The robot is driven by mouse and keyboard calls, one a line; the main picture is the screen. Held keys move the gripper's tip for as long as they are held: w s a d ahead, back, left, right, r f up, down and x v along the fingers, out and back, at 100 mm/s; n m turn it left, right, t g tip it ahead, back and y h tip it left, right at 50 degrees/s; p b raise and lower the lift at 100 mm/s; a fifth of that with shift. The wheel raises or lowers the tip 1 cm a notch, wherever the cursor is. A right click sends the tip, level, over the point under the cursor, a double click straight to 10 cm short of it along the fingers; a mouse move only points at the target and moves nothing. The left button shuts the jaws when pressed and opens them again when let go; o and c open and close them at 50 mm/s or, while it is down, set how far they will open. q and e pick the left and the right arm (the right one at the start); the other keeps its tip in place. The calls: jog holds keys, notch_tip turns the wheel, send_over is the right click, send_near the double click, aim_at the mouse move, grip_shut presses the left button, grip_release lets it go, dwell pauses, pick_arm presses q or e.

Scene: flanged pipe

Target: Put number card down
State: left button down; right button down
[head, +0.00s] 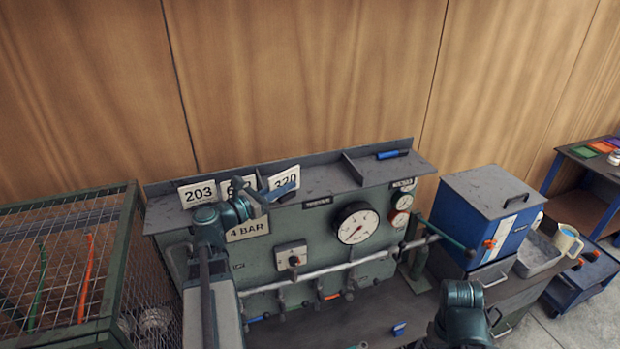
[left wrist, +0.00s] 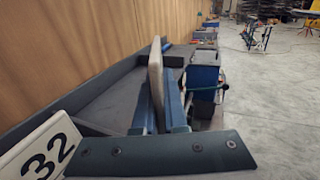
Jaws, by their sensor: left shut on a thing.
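The number card reading 320 (head: 285,175) is upright and slightly tilted at the shelf's middle in the head view. My left gripper (head: 284,190) is shut on it, blue fingers reaching in from the left. In the left wrist view the held card (left wrist: 155,80) is edge-on between the blue fingers. Whether its lower edge touches the shelf is hidden. Card 203 (head: 198,193) stands at the shelf's left. A middle card (head: 239,184), starting with 6, is partly behind my arm; a card ending in 32 (left wrist: 45,152) shows close by in the left wrist view.
The grey shelf (head: 330,180) has a divider right of the held card and a blue marker (head: 392,154) farther right. Below are gauges (head: 357,224), a 4 BAR plate (head: 248,229) and pipes. A wire cage (head: 60,260) stands left, a blue box (head: 490,215) right.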

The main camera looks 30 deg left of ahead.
pick_arm(q)
jog(key=w, duration=0.4)
jog(key=w+f, duration=0.1)
jog(key=w, duration=0.4)
jog(key=w+b, duration=0.1)
jog(key=w, duration=0.3)
jog(key=shift+w+a+f, duration=0.1)
jog(key=shift+w+f, duration=0.05)
jog(key=shift+w, duration=0.1)
jog(key=f+b, duration=0.3)
jog(key=shift+w, duration=0.35)
jog(key=shift+f+b, duration=0.3)
jog(key=shift+b, duration=0.05)
